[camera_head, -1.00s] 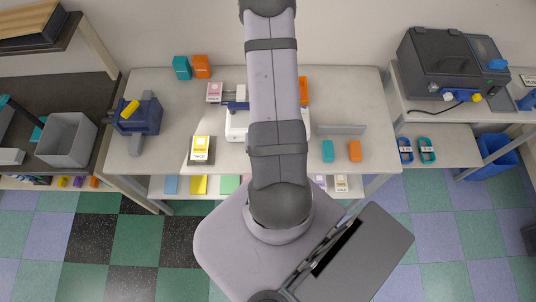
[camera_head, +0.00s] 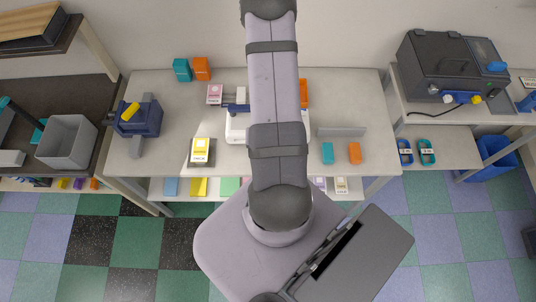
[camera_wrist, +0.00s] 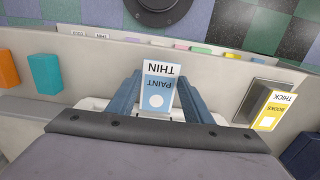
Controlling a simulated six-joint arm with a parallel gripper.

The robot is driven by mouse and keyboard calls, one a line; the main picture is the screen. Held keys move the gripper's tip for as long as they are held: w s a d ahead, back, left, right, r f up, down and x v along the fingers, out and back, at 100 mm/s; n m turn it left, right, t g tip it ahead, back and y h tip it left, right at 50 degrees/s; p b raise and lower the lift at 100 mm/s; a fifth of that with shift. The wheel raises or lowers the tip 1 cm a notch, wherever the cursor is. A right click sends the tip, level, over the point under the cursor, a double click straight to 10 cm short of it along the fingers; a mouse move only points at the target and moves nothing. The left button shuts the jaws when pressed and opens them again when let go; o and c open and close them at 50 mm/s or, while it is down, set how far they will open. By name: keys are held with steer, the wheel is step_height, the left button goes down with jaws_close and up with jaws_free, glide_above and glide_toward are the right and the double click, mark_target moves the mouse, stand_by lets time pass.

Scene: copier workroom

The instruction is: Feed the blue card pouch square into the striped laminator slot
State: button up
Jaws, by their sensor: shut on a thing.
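My gripper (camera_wrist: 158,100) is shut on a pouch with a blue and white card (camera_wrist: 157,88) marked PAINT and THIN. The card stands between the two dark blue fingers in the wrist view. A white machine (camera_head: 237,130), likely the laminator, sits on the middle table, mostly hidden behind my arm in the head view. A pale part of it (camera_wrist: 92,103) shows under the gripper in the wrist view. No striped slot can be made out. I cannot tell whether the pouch touches the machine.
A yellow card (camera_head: 201,147) marked THICK lies left of the machine, with a pink card (camera_head: 215,93) behind it. Teal (camera_head: 327,153) and orange (camera_head: 355,152) blocks and a low grey bar (camera_head: 341,132) stand to the right.

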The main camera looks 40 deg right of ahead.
steer(key=shift+w+d, duration=0.15)
steer(key=shift+w+d+p, duration=0.4)
steer(key=shift+p, duration=0.05)
stand_by(0.3)
steer(key=o, duration=1.5)
step_height(320, 180, up, 7)
steer(key=p, duration=0.6)
steer(key=shift+r, duration=0.1)
